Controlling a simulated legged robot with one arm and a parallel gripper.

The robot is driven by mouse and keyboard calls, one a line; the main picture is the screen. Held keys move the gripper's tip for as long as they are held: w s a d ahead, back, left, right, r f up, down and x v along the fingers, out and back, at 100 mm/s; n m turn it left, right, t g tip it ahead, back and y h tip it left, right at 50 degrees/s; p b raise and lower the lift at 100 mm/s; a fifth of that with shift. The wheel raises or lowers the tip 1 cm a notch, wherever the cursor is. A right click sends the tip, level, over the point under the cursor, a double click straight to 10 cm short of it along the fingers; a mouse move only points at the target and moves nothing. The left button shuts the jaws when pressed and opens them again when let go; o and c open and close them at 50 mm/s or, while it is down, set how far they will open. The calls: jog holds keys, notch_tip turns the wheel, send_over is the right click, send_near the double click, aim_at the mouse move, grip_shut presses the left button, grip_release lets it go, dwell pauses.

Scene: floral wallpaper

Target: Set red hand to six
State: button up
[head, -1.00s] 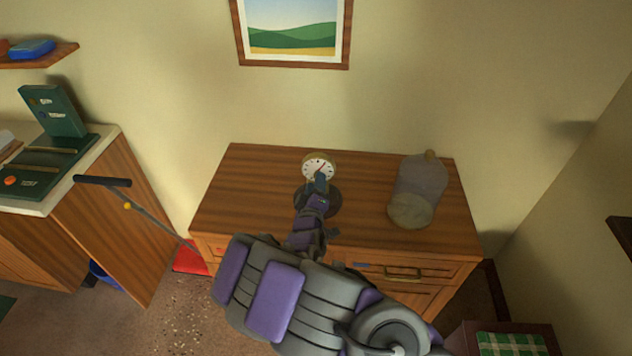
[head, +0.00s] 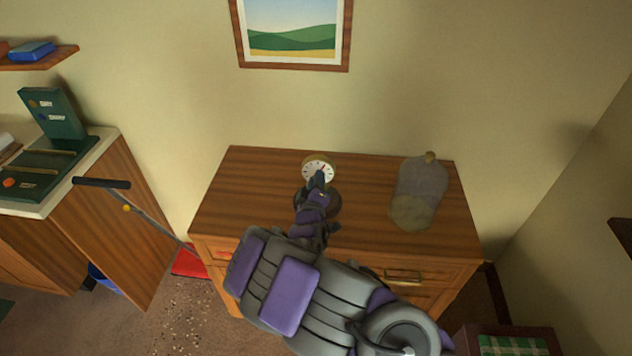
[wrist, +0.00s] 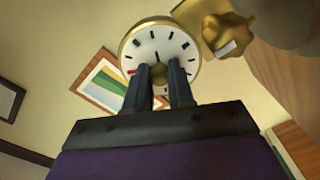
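A round dial (head: 318,168) with a white face, black ticks and a gold rim stands upright on the wooden dresser. In the wrist view the dial (wrist: 157,40) fills the top middle. A thin dark hand points up from near its centre. A short red tip (wrist: 132,72) shows at the left, just beyond my left finger; the rest there is hidden. My gripper (wrist: 160,76) is at the lower half of the face, its two fingers apart, with a brownish hub showing between the tips. I cannot tell whether they touch it. In the head view my gripper (head: 319,177) covers the dial's lower part.
A cloudy glass jar (head: 419,192) stands right of the dial on the dresser (head: 255,190). A gold knobbed part (wrist: 230,32) is close to the dial's right rim in the wrist view. The dresser top left of the dial is clear.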

jog(key=shift+f, duration=0.1)
grip_shut()
jog(key=shift+m+p, duration=0.3)
